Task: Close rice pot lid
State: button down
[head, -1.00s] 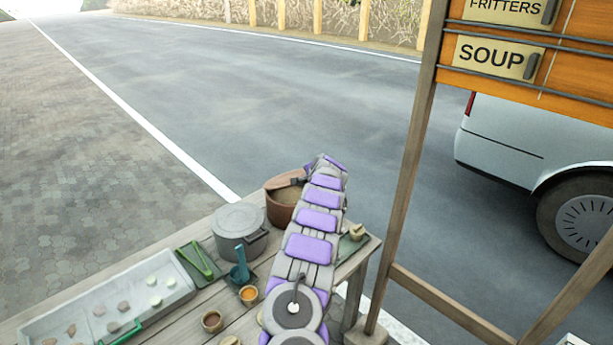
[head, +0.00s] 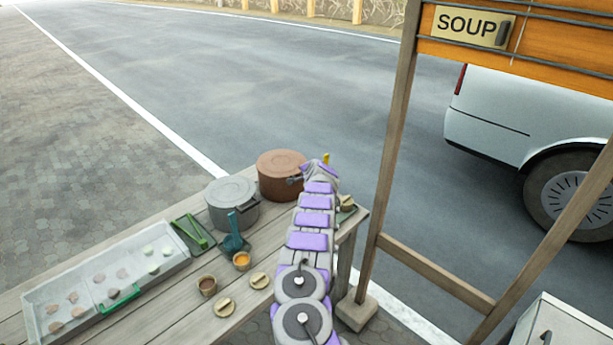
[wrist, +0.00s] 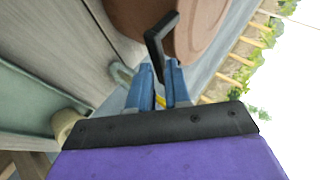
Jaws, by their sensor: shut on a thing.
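The brown rice pot (head: 276,187) stands at the far end of the wooden table, beside the grey pot. Its brown lid (head: 281,160) lies over the top and hides the inside. In the wrist view, the brown pot and lid surface (wrist: 202,25) fills the upper middle. A black bent handle (wrist: 155,45) runs from it down between the blue fingers of my gripper (wrist: 160,82), which look shut on it. In the head view, my arm reaches to the right side of the pot and mostly hides the gripper.
A grey lidded pot (head: 232,206) stands left of the rice pot. A teal ladle holder (head: 234,240), small cups (head: 242,261) and a metal tray (head: 105,285) are nearer. A wooden post (head: 388,150) rises right of my arm.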

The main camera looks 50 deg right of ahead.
jog(key=shift+g+y, duration=0.3)
jog(key=f, duration=0.1)
jog(key=s+f, duration=0.1)
jog(key=f, duration=0.2)
jog(key=shift+s+a+f, duration=0.3)
jog(key=shift+s+a, duration=0.05)
jog(key=shift+a, duration=0.05)
jog(key=c, duration=0.7)
grip_release()
jog(key=shift+w+f, duration=0.15)
jog(key=shift+c, duration=0.2)
jog(key=shift+w+d+r, duration=0.25)
jog(key=shift+d+r, duration=0.05)
jog(key=shift+r, duration=0.15)
jog(key=c, duration=0.3)
jog(key=shift+d+r, duration=0.1)
jog(key=shift+r, duration=0.05)
jog(key=shift+c, duration=0.2)
jog(key=shift+s+d+r, duration=0.1)
jog(key=shift+r, duration=0.05)
jog(key=shift+s+r, duration=0.25)
jog(key=shift+r, duration=0.15)
jog(key=shift+s+r, duration=0.2)
jog(key=shift+s, duration=0.1)
jog(key=w+a+p+v, duration=0.1)
jog(key=p+v, duration=0.2)
jog(key=v, duration=1.2)
jog(key=shift+s+a+r, duration=0.15)
jog(key=shift+s+a, duration=0.1)
jog(key=shift+a, duration=0.15)
